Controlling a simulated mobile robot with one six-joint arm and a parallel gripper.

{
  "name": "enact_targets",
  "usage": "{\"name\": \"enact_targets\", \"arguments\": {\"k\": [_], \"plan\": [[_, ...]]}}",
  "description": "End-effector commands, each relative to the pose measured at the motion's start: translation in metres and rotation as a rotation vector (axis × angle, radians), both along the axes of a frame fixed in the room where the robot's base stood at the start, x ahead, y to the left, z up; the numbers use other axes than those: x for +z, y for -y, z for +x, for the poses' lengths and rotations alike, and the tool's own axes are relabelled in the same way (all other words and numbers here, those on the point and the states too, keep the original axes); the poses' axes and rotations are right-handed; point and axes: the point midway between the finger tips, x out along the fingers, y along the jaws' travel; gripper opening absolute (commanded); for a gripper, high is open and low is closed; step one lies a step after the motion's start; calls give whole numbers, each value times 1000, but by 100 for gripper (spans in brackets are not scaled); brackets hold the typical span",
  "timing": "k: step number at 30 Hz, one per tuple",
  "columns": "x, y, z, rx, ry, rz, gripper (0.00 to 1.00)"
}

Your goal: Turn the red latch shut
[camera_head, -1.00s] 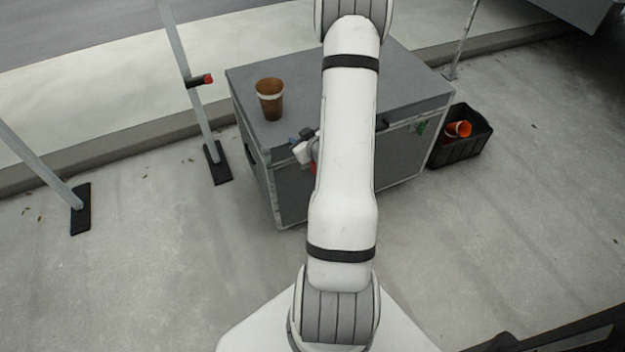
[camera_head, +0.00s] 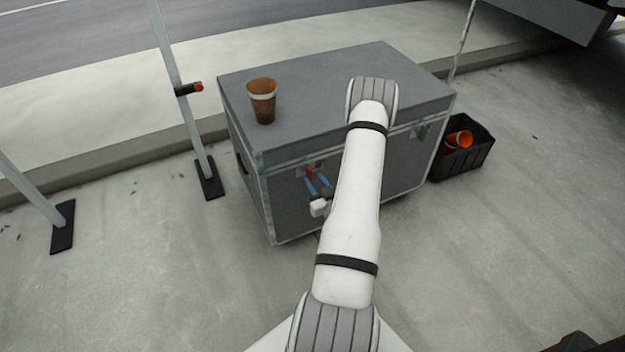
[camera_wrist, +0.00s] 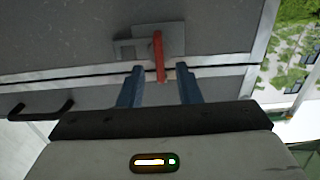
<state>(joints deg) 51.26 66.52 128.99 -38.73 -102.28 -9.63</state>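The red latch (camera_head: 310,171) is on the front face of the large grey case (camera_head: 252,190), near the lid seam. My gripper (camera_head: 316,179) is in front of the case, below the latch. In the wrist view my gripper (camera_wrist: 158,73) has two blue fingers spread apart, with the latch's end in line with the gap. I cannot tell whether they touch it.
A brown cup (camera_head: 262,103) stands on the case's lid. A green latch (camera_head: 423,132) is at the front's right end. A black crate (camera_head: 462,160) with orange things stands at right. A post with a black foot (camera_head: 209,180) stands at left. A black handle (camera_wrist: 40,108) shows in the wrist view.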

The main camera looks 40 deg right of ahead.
Motion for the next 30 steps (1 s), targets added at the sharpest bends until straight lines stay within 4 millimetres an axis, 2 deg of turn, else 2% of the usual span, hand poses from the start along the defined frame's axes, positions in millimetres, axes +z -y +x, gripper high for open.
{"name": "enact_targets", "arguments": {"k": [3,6,14,26,30], "plan": [[0,3,14,2,1,-2,31],[0,4,19,1,0,-1,31],[0,4,21,1,-1,0,31],[0,4,21,1,-1,0,0],[0,4,21,2,-1,0,0]]}}
